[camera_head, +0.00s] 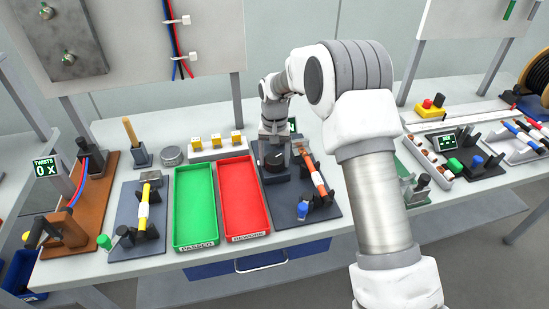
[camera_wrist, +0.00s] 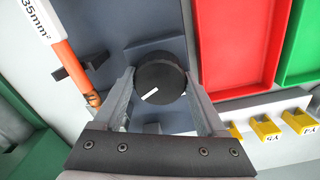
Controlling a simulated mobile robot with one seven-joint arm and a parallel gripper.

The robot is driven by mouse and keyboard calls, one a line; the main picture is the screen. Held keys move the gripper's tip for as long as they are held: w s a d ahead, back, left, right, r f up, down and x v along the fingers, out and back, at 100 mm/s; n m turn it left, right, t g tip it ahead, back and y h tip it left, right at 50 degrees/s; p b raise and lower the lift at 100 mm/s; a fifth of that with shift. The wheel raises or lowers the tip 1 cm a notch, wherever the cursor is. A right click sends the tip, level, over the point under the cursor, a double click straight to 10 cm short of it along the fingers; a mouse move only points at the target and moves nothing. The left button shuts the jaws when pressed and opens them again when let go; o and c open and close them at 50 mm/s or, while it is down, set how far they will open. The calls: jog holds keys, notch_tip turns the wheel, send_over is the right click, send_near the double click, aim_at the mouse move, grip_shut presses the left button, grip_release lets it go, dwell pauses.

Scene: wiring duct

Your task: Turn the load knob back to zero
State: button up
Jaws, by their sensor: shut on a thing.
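The load knob (camera_wrist: 158,78) is a black round knob with a white line mark, seen from above in the wrist view. The white mark points to the lower left there. My gripper (camera_wrist: 160,88) is shut on the knob, with one finger on each side of it. In the head view the knob (camera_head: 272,158) shows only in part, below my gripper (camera_head: 273,141), on a dark grey fixture base (camera_head: 300,232). An orange cable (camera_head: 319,184) with a white label lies in holders to the right of the knob. No scale around the knob can be read.
A red tray (camera_head: 244,200) labelled REWORK and a green tray (camera_head: 195,205) labelled PASSED stand left of the fixture. A white block with yellow pieces (camera_head: 217,147) is behind them. A small display (camera_head: 292,125) behind the knob is mostly hidden by my arm.

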aim_at(274, 157)
jog(key=n, duration=0.6)
jog(key=n+p, duration=0.1)
jog(key=n, duration=0.5)
jog(key=shift+n, duration=0.3)
dwell(0.4)
jog(key=o, duration=1.3)
notch_tip(274, 157, up, 18)
jog(key=shift+f+p, duration=0.25)
jog(key=shift+p, duration=0.25)
